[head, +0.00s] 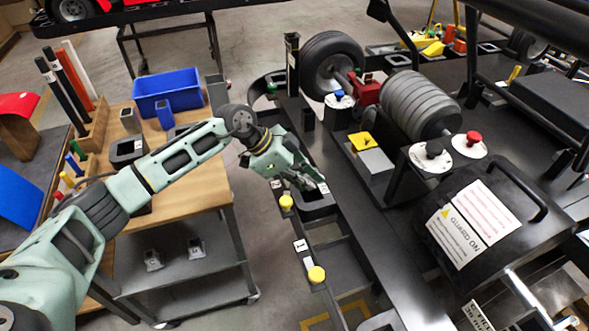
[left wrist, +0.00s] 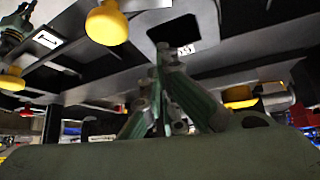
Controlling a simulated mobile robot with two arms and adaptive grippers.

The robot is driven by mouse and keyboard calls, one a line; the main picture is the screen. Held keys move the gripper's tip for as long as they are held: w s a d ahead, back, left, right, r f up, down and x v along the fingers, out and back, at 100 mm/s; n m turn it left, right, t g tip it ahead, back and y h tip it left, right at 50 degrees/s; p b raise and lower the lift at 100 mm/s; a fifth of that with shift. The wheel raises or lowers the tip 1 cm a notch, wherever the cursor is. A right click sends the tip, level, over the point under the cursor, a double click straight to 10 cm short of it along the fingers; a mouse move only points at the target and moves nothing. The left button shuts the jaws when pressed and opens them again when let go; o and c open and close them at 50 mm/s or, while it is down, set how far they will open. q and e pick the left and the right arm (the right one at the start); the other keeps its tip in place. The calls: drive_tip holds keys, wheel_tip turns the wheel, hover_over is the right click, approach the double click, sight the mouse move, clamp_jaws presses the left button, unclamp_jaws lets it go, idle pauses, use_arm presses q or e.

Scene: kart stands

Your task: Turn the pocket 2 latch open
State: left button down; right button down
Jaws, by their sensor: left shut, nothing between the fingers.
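My left gripper (head: 312,184) is shut and empty, over the black pocket frame at the stand's left edge. In the left wrist view its fingertips (left wrist: 163,58) are close together, below a dark opening in a frame. A yellow latch knob (head: 286,202) is left of and in front of the fingers, apart from them. Another yellow knob (head: 316,274) is nearer, beside a label reading 1 (head: 300,246). The wrist view shows yellow knobs at top left (left wrist: 107,23), far left (left wrist: 12,79) and right (left wrist: 238,97). The number 2 is not readable. My right gripper is out of view.
The black stand (head: 365,225) carries a wheel (head: 330,62), a grey roller (head: 409,103) and a guard box (head: 500,225). Floor shows between cart and stand.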

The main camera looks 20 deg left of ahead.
sight(286, 198)
use_arm(q)
drive_tip(key=shift+s+a+f+p, duration=0.1)
drive_tip(key=shift+a+f+p, duration=0.1)
drive_tip(key=shift+f+p, duration=0.3)
drive_tip(key=shift+a+f+p, duration=0.2)
drive_tip(key=shift+f+p, duration=0.1)
drive_tip(key=shift+f, duration=0.35)
drive_tip(key=shift+s+a, duration=0.2)
drive_tip(key=shift+a, duration=0.45)
drive_tip(key=shift+f, duration=0.1)
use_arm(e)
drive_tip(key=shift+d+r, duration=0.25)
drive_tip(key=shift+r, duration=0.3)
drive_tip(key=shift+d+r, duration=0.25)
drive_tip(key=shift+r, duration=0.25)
use_arm(q)
drive_tip(key=shift+d, duration=0.1)
